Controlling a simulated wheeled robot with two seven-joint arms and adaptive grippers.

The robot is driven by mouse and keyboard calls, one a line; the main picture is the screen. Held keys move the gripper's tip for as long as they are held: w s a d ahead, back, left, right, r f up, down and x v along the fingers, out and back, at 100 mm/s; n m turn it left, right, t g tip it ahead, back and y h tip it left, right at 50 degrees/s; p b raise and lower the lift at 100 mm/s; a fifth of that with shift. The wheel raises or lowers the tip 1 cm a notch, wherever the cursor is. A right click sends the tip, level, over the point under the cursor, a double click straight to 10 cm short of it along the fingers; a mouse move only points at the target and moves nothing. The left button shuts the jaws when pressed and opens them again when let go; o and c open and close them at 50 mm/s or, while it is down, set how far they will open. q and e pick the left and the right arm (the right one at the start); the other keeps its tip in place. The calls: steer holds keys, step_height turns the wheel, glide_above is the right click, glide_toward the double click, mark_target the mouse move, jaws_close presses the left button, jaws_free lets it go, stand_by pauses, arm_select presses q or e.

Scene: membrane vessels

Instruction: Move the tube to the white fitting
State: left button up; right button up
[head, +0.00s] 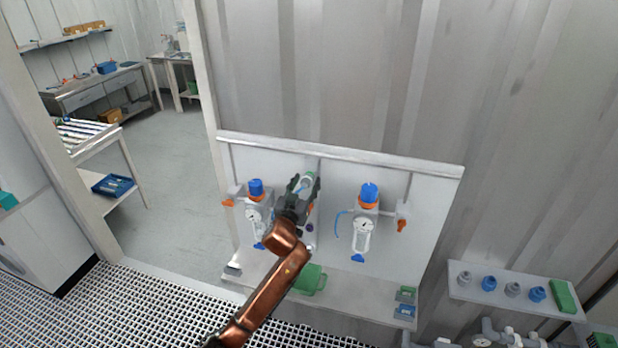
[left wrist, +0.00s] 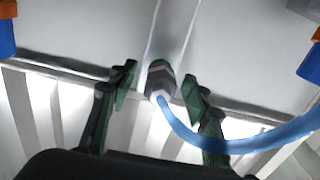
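In the left wrist view, the blue tube (left wrist: 235,146) curves in from the right. Its end meets a grey fitting with a white face (left wrist: 159,82). My left gripper (left wrist: 161,88) is open, with one green-padded finger on each side of this fitting and a gap on both sides. In the head view, my left gripper (head: 304,183) is in front of the panel, between the two vessel units, and largely hides the fitting. A piece of blue tube (head: 338,222) shows beside the right unit. I cannot tell a separate white fitting apart. My right gripper is not in view.
A green container (head: 310,280) stands on the shelf (head: 350,300) below. A side shelf (head: 470,292) with blue and grey caps is at the right.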

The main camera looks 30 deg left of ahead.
mark_target(304, 187)
arm_select(q)
jaws_close()
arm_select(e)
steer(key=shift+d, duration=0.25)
arm_select(q)
steer(key=shift+s, duration=0.15)
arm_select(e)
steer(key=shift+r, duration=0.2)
arm_select(q)
steer(key=shift+s+d+p, duration=0.2)
steer(key=shift+s+p, duration=0.2)
steer(key=shift+s, duration=0.45)
steer(key=shift+p+v, duration=0.9)
steer(key=shift+v, duration=1.1)
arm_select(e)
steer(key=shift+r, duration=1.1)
arm_select(q)
steer(key=shift+f, duration=0.1)
